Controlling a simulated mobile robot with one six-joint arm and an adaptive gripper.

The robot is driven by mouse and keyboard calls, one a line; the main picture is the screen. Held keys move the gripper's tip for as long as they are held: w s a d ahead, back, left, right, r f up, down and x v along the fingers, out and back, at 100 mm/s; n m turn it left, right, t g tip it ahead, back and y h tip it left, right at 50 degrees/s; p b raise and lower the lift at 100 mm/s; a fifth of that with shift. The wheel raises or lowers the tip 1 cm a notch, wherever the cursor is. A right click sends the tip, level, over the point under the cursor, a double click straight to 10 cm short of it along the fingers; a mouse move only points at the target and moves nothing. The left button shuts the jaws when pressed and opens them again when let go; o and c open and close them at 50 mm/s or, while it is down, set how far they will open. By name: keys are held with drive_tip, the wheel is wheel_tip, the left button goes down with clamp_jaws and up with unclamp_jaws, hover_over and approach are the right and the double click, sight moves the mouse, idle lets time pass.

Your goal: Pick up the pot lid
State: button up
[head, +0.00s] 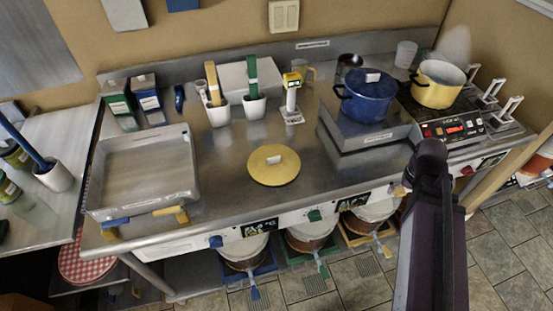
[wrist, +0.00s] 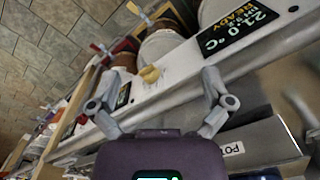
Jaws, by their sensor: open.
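The pot lid is a round yellow disc (head: 273,170) with a pale grip block on top. It lies flat on the metal counter, near the front middle, in the head view. I cannot make it out in the wrist view. My arm rises at the right of the head view, at the counter's front edge, well to the right of the lid and apart from it. My gripper (wrist: 160,105) is open and empty in the wrist view, its two fingers spread in front of the counter's front panel. A yellow pot (head: 437,88) stands open on the hob, with steam above it.
A blue pot (head: 368,98) with its own lid stands on a raised metal block right of the yellow lid. A metal tray (head: 143,165) lies to the left. White holders (head: 253,106) and a yellow-topped device (head: 292,97) stand behind. Buckets hang below the front edge. Counter around the lid is clear.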

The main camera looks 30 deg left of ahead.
drive_tip(key=w+a+r+n+p, duration=0.1)
drive_tip(key=a+r+n+p, duration=0.15)
drive_tip(key=a, duration=0.75)
drive_tip(key=w+a+r+n+p, duration=0.1)
drive_tip(key=w+a+r+p, duration=0.2)
drive_tip(key=a, duration=0.7)
wheel_tip(320, 180, up, 7)
drive_tip(key=n+p, duration=0.4)
drive_tip(key=p, duration=0.2)
hover_over(274, 158)
drive_tip(key=shift+w+a+f, duration=0.1)
drive_tip(key=shift+w+f, duration=0.05)
drive_tip(key=shift+f, duration=0.05)
drive_tip(key=shift+f, duration=0.1)
wheel_tip(274, 158, down, 8)
drive_tip(key=b, duration=0.8)
drive_tip(key=shift+f+b, duration=0.2)
drive_tip(key=shift+b, duration=0.1)
drive_tip(key=shift+f, duration=0.1)
drive_tip(key=shift+f+b, duration=2.5)
drive_tip(key=shift+b, duration=0.1)
